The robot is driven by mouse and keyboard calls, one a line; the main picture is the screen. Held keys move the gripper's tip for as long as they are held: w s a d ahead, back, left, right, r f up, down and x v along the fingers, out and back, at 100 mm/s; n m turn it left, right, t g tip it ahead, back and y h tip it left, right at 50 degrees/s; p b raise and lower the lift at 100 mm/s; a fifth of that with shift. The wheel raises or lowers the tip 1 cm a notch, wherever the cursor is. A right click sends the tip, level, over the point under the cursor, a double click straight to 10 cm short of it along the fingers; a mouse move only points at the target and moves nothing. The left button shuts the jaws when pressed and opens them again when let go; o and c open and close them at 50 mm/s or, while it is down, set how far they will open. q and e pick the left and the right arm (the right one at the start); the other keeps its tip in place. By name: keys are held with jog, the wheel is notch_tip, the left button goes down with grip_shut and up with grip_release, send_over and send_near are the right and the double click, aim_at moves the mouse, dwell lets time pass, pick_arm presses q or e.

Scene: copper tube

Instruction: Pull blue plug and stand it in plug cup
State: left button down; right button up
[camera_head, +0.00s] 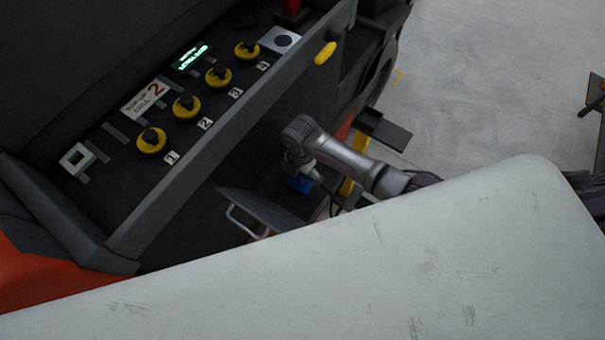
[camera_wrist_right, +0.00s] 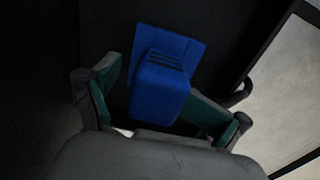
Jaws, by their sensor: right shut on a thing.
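The blue plug (camera_wrist_right: 163,88) fills the middle of the right wrist view, with a wider blue square part behind its body. My right gripper (camera_wrist_right: 168,98) has a green-padded finger on each side of it and is shut on it. In the head view my right arm reaches in from the right, and a small blue patch (camera_head: 301,184) shows just below its wrist. The fingers are hard to make out there. I cannot tell whether the plug is still seated. I cannot make out a plug cup with certainty. My left gripper is not in view.
A dark panel with several yellow-ringed knobs (camera_head: 187,106) runs along the upper left. A white plate with a round dark opening (camera_head: 281,40) sits at its far end. A large pale surface (camera_head: 330,270) covers the front. A dark flap with a metal handle (camera_head: 240,222) is left of the blue patch.

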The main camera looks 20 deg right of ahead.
jog(key=shift+w+r, duration=0.15)
jog(key=shift+w, duration=0.15)
dwell(0.4)
